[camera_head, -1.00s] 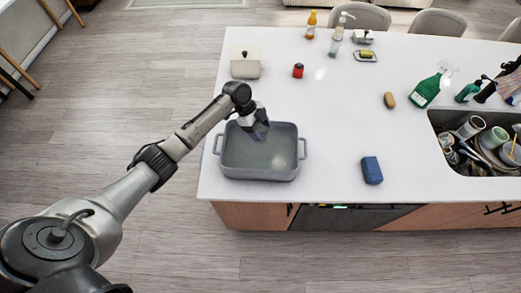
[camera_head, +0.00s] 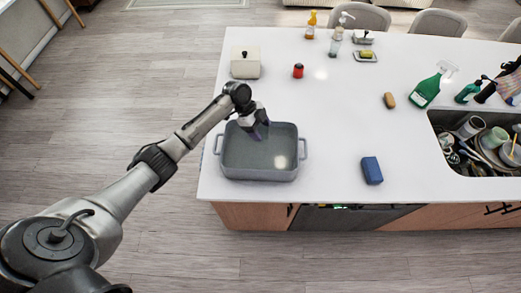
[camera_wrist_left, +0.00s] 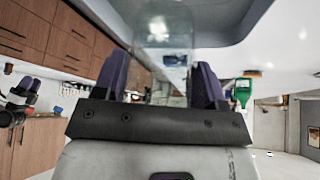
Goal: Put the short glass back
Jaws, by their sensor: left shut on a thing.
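My left gripper (camera_head: 259,131) is over the back part of the grey two-handled pan (camera_head: 232,171), inside its outline in the head view. In the left wrist view, its purple fingers (camera_wrist_left: 160,82) are shut on a clear short glass (camera_wrist_left: 165,25), which stands out beyond the fingertips. In the head view the glass is too faint to make out. I cannot tell whether the glass touches the pan. My right gripper is not in view.
The pan stands near the island's front left corner. A lidded white box (camera_head: 245,68) and a red jar (camera_head: 298,71) are behind it. A blue sponge (camera_head: 372,170) lies to its right. The sink (camera_head: 468,168) at the right holds several dishes. The counter's middle is clear.

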